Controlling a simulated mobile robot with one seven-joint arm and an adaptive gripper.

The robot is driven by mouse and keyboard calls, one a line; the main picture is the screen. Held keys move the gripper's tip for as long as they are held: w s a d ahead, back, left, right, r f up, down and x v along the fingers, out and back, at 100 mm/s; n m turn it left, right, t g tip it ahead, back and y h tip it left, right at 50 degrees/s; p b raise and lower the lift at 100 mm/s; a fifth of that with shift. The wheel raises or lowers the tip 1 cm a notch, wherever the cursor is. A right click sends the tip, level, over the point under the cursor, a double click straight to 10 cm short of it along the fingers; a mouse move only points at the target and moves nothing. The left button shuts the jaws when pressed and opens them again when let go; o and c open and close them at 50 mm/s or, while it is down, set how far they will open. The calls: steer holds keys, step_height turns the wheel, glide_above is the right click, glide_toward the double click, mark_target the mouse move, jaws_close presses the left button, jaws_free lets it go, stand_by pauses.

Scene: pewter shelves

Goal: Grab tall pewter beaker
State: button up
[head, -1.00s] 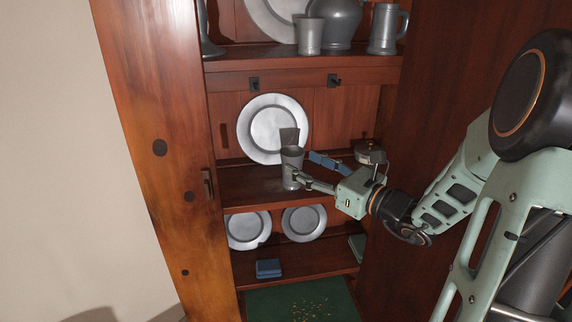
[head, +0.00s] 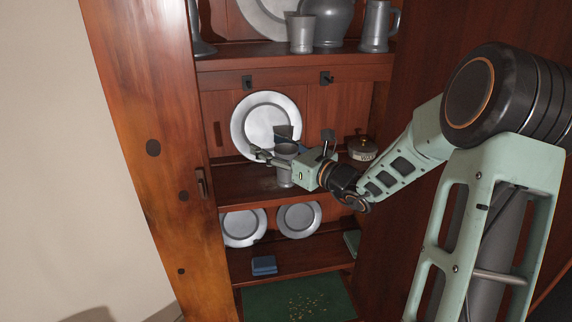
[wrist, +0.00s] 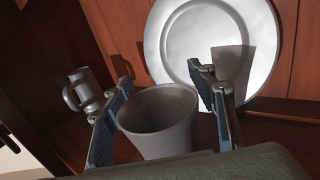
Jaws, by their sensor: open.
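The tall pewter beaker (head: 285,180) stands upright on the middle shelf, partly hidden behind my gripper in the head view. In the wrist view its wide open rim and grey wall (wrist: 160,138) fill the lower middle. My gripper (head: 268,150) is open and level with the beaker's upper part. In the wrist view my gripper (wrist: 162,80) has one blue-padded finger on each side of the beaker. The right finger looks very close to the rim; I cannot tell whether either finger touches.
A large pewter plate (head: 250,112) leans against the back panel behind the beaker. A lidded pot (head: 362,149) stands to the right. A handled mug (wrist: 86,90) shows left in the wrist view. The upper shelf edge (head: 300,62) with hooks is above; the cabinet's right wall is near my arm.

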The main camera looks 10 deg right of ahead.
jaws_close()
stand_by(0.4)
